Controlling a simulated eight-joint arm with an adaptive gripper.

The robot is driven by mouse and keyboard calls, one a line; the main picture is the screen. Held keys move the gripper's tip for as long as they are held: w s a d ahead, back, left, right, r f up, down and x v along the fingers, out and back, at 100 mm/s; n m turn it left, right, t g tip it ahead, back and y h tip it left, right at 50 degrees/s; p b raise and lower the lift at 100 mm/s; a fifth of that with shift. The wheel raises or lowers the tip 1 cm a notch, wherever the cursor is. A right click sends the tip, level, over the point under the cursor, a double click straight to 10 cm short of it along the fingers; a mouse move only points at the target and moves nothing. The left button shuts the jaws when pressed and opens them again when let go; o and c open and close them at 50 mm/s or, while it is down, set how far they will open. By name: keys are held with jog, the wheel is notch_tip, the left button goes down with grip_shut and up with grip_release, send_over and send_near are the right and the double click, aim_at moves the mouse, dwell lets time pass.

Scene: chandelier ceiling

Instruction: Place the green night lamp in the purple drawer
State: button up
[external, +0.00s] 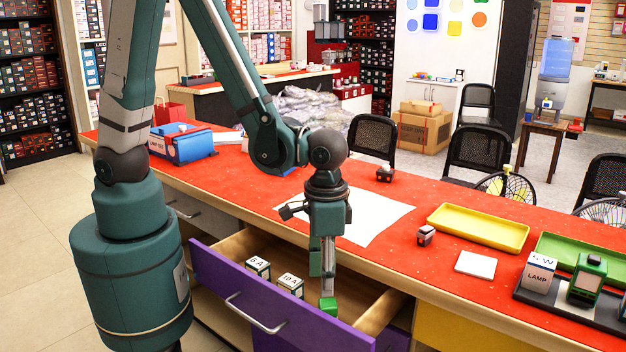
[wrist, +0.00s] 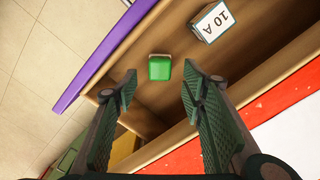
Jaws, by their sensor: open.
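The purple drawer (external: 270,300) is pulled out from under the red counter, with a wooden inside and a metal handle. My gripper (external: 322,283) points down over the drawer's right part. It is open, with its fingers spread apart in the wrist view (wrist: 160,90). A small green block-shaped thing, apparently the green night lamp (external: 328,305), shows just below the fingertips. In the wrist view the green lamp (wrist: 159,68) appears inside the drawer, beyond the fingertips and not gripped. I cannot tell whether it touches the drawer floor.
White boxes marked 5 A (external: 258,268) and 10 A (external: 290,288) stand in the drawer, left of the green lamp.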

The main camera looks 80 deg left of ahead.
jog(key=shift+r+p, duration=0.4)
jog(key=shift+r, duration=1.45)
jog(key=s+a+r+t, duration=0.3)
jog(key=s+a+r, duration=0.1)
jog(key=a+r, duration=0.6)
jog(key=s+a+r+t, duration=0.4)
jog(key=a+r, duration=0.6)
jog(key=r, duration=0.4)
jog(key=shift+a+r, duration=0.2)
jog(key=shift+a, duration=0.15)
